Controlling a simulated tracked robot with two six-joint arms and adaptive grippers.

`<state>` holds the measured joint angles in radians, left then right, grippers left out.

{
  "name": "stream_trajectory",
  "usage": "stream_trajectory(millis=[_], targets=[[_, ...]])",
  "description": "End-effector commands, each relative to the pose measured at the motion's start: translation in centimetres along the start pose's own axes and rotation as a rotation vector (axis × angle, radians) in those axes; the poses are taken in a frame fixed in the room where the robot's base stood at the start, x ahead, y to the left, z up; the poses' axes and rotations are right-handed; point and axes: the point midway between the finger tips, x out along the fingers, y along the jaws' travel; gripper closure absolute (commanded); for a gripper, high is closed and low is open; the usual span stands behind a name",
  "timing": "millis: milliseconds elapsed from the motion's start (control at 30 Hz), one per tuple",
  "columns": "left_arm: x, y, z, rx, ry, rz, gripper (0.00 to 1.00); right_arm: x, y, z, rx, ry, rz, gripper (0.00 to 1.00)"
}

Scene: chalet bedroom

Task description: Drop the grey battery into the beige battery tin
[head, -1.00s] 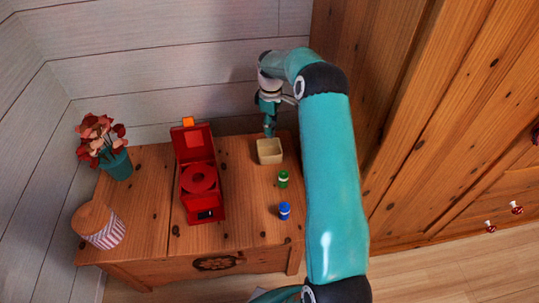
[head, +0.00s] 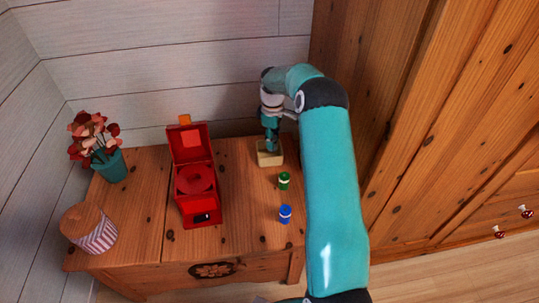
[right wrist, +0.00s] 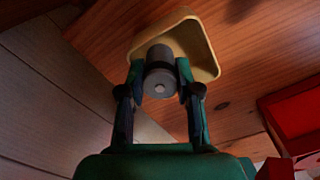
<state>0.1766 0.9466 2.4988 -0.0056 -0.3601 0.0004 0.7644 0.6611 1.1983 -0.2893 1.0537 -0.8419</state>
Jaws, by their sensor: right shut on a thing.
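My right gripper (right wrist: 160,80) is shut on the grey battery (right wrist: 159,62), with one finger on each side of it in the right wrist view. The beige battery tin (right wrist: 206,58) lies right beyond the battery there. In the head view the tin (head: 264,160) stands on the chest top, and the right gripper (head: 271,148) points down over its opening. The battery is hidden in the head view. I cannot tell whether its lower end is inside the tin. My left gripper is not in view.
A green battery (head: 284,181) and a blue battery (head: 285,214) stand upright in front of the tin. A red open box (head: 197,209) is to the left. A flower pot (head: 113,167) and a striped jar (head: 94,236) stand farther left on the chest top (head: 140,205).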

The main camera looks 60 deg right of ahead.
Motion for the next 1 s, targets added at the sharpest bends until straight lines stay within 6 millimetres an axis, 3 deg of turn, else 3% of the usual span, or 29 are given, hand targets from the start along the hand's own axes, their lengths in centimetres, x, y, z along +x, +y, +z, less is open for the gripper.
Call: stream_trajectory(millis=[33, 67, 233, 667, 1000], targets=[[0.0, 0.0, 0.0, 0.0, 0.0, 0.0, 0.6, 0.0, 0.0, 0.0, 0.0, 0.0, 0.0, 1.0], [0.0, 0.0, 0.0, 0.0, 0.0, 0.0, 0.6, 0.0, 0.0, 0.0, 0.0, 0.0, 0.0, 0.64], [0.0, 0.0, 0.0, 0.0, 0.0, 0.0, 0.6, 0.0, 0.0, 0.0, 0.0, 0.0, 0.0, 0.38], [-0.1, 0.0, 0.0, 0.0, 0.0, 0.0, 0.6, -0.8, 0.1, -0.1, 0.0, 0.001, 0.002, 0.38], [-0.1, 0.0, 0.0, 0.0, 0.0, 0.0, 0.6, -6.8, 0.1, -0.1, -0.001, 0.003, 0.003, 0.38]])
